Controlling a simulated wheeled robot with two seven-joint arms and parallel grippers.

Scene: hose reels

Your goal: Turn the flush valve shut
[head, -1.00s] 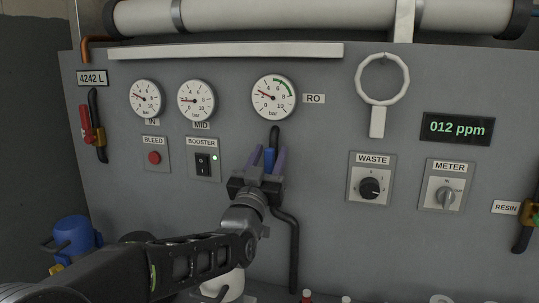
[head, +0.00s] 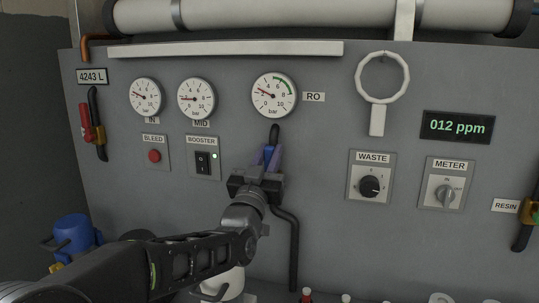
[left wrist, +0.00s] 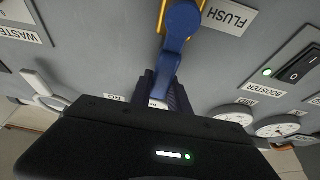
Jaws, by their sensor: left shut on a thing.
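The flush valve has a blue lever handle (head: 268,153), mostly hidden by my left gripper (head: 269,162) in the head view. In the left wrist view, which is upside down, the blue handle (left wrist: 178,38) runs from a yellow valve body (left wrist: 161,14) beside the FLUSH label (left wrist: 228,17). Its free end lies between the dark fingers of my left gripper (left wrist: 164,88), which are shut on it. My right gripper is not in view.
The RO gauge (head: 274,96) sits above the valve, with black hose running above and below it. The BOOSTER switch (head: 203,162) is to the left. The WASTE knob (head: 369,186) and METER knob (head: 445,194) are to the right, with bare panel between.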

